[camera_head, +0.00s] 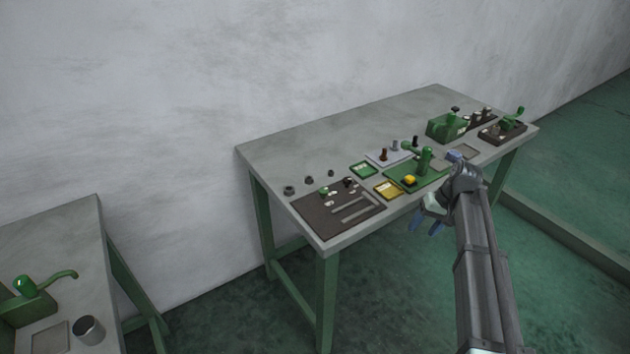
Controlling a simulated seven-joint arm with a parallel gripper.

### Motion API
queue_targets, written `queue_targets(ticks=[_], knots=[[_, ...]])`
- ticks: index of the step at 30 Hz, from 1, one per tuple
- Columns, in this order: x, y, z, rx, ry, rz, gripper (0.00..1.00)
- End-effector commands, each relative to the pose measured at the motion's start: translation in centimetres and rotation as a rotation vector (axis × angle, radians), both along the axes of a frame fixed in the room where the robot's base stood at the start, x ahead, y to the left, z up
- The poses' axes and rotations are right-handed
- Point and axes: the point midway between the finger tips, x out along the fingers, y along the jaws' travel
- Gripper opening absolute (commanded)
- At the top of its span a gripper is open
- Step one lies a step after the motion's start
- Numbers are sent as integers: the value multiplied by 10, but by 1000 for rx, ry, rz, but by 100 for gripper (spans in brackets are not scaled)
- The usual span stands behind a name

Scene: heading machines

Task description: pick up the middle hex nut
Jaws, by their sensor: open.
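Three small dark grey nut-like pieces stand in a slanting row at the left end of the long grey table. The middle hex nut (309,180) lies between a larger nut (289,190) at its left and a smaller nut (331,173) at its right. They are too small for me to make out their hex shape. My gripper (425,228) is open and empty, with its blue fingertips pointing down. In the picture it is in front of the table's near edge, well to the right of and below the nuts, and apart from them.
A dark brown mat (312,218) with small parts and bars lies just in front of the nuts. Green (363,170) and yellow (388,190) trays and a green fixture (425,160) stand farther right. The table's back strip (330,140) is clear. Another table (60,250) stands at lower left.

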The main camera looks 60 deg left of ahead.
Motion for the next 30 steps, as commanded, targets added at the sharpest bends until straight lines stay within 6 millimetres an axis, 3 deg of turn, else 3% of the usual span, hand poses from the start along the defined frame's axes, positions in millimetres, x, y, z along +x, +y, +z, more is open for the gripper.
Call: queue_targets(ticks=[1, 5, 9, 12, 16, 21, 25, 30], knots=[[-3, 24, 24, 18, -10, 30, 58], [-23, 74, 81, 58, -29, 103, 58], [-55, 137, 146, 79, -55, 181, 58], [-81, 181, 175, 58, -76, 213, 58], [-113, 235, 190, -7, -112, 218, 58], [-151, 292, 190, -103, -171, 191, 58], [-172, 320, 188, -153, -211, 170, 58], [-185, 334, 186, -182, -236, 154, 58]])
